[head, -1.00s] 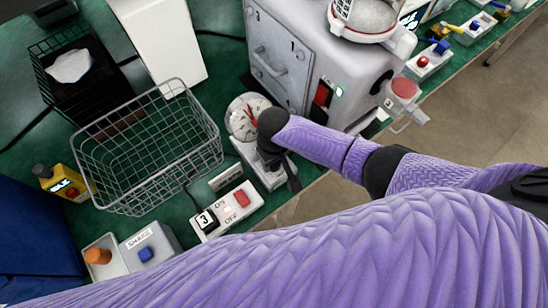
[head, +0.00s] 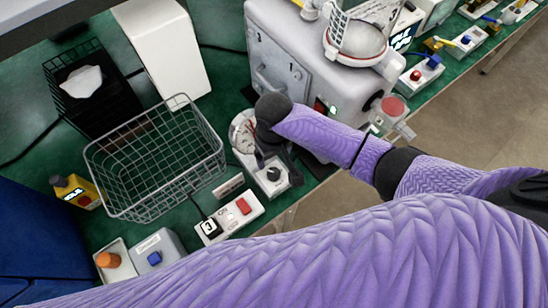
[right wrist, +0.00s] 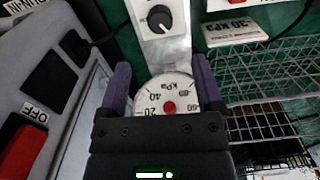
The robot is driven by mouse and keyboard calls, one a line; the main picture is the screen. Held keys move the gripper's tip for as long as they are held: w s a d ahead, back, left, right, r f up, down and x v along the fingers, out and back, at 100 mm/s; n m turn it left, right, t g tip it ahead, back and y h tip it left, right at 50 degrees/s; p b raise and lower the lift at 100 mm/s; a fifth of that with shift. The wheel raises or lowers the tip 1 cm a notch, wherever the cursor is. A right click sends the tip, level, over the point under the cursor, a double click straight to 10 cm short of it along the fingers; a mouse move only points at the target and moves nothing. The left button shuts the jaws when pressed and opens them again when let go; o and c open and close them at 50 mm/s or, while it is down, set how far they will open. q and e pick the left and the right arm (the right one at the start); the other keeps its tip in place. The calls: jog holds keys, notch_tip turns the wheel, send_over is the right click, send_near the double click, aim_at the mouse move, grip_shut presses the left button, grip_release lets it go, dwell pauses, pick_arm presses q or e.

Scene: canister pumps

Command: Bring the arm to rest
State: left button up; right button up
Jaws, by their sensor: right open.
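Whether the fingers touch the gauge cannot be told. A black knob (head: 273,174) sits on the grey base beside the gauge. My left gripper is not in view.
A wire basket (head: 150,165) stands left of the gripper. A grey machine (head: 290,62) stands close behind it. A switch box (head: 236,212) with a red switch lies in front, and a box with a blue button (head: 154,258) is at the lower left.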

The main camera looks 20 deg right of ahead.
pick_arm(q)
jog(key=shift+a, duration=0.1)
pick_arm(e)
jog(key=shift+r, duration=0.1)
jog(key=s+a+r+t+y, duration=0.1)
jog(key=s+a+r+y, duration=0.1)
jog(key=s+a, duration=0.3)
jog(key=s+d+r+m+t+h, duration=0.15)
jog(key=s+d+r, duration=0.35)
jog(key=s+d, duration=0.55)
notch_tip(320, 180, down, 26)
jog(key=s+b, duration=0.2)
jog(key=b, duration=0.4)
pick_arm(q)
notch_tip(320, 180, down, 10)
jog(key=b, duration=0.4)
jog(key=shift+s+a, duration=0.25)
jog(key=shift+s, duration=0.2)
pick_arm(e)
jog(key=s+d+f+g, duration=0.2)
jog(key=s+d+f, duration=0.1)
jog(key=s+f, duration=0.9)
jog(key=shift+s+d+f+n+h, duration=0.2)
jog(key=shift+s+f+n+h, duration=0.15)
jog(key=shift+f+n, duration=0.15)
